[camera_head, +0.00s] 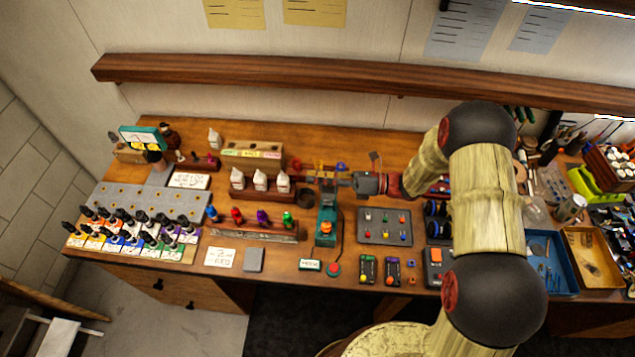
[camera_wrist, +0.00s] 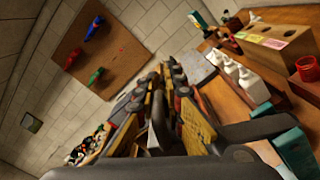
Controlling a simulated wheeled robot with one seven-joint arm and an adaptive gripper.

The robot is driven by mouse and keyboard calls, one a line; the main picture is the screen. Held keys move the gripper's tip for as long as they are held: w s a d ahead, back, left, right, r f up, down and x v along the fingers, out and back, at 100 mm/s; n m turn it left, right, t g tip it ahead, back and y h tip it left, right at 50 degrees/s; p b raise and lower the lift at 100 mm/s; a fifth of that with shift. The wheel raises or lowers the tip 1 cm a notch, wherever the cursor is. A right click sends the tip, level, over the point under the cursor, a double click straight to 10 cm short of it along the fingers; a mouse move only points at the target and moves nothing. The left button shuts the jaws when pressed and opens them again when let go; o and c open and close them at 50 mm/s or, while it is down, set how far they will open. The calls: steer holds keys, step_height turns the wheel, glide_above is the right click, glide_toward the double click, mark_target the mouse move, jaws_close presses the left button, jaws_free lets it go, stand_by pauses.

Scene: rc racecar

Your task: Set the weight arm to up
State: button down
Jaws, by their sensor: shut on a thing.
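A teal stand (camera_head: 326,228) with an orange knob (camera_head: 326,229) rises near the middle of the bench, and part of it also shows in the wrist view (camera_wrist: 296,152). My gripper (camera_head: 318,178) reaches in from the right over the top of this stand, its fingers pointing left. In the wrist view my gripper (camera_wrist: 178,75) has its dark and yellow fingers close together. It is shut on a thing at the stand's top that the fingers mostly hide. I cannot clearly make out the weight arm or its position.
Three white bottles (camera_head: 260,181) in a holder stand left of my gripper. A rack of coloured bottles (camera_head: 262,219) is lower left. A grey tray (camera_head: 385,226) lies right of the stand. A wooden shelf (camera_head: 250,73) runs along the wall behind.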

steer(key=w+m+p, duration=0.2)
steer(key=w+m, duration=0.9)
steer(key=w, duration=0.3)
steer(key=shift+w+d+m+p, duration=0.25)
steer(key=shift+w+m+p, duration=0.1)
steer(key=shift+m+p, duration=0.05)
steer(key=c, duration=1.9)
jaws_free()
steer(key=shift+d, duration=0.1)
steer(key=d, duration=1.2)
steer(key=shift+s+f, duration=0.1)
